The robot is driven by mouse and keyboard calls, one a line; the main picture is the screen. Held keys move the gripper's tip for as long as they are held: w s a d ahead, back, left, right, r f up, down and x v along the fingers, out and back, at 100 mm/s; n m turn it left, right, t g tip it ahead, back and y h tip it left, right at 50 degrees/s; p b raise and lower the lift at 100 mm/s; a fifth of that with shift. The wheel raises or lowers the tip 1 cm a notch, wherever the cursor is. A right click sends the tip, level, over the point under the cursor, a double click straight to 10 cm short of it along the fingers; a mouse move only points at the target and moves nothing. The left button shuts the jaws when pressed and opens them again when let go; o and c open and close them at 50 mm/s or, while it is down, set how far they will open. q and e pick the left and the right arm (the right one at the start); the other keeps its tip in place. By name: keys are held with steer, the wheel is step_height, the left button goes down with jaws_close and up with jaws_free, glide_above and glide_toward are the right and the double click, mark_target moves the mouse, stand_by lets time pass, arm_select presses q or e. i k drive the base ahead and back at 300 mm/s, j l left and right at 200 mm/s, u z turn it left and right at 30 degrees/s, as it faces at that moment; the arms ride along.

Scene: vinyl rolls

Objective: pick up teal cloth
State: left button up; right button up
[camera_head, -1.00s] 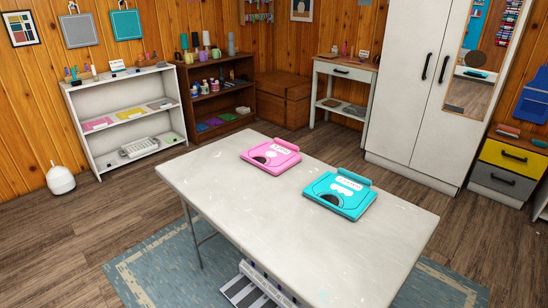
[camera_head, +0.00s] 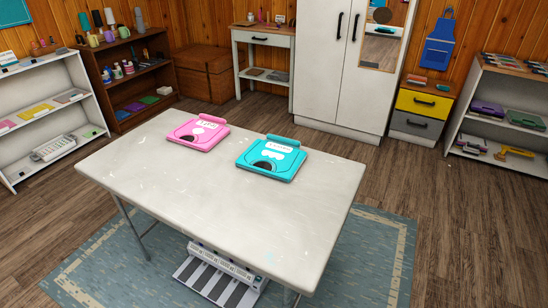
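A teal flat item (camera_head: 271,158) with a rolled top edge, a white label and a dark rounded patch lies on the right half of the white table (camera_head: 200,190). I cannot tell whether it is cloth. A similar pink item (camera_head: 198,134) lies to its left, apart from it. A teal square (camera_head: 14,12) hangs on the wall at the top left, cut off by the picture edge. Neither of my grippers is in view.
White shelves (camera_head: 50,115) and brown shelves (camera_head: 130,75) stand at the left. A white wardrobe (camera_head: 340,60), a yellow and grey drawer unit (camera_head: 423,105) and another shelf unit (camera_head: 500,110) stand at the back and right. A striped floor item (camera_head: 220,277) is under the table. Floor right of the rug is clear.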

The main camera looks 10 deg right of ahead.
mark_target(440, 87)
steer(key=z, duration=1.4)
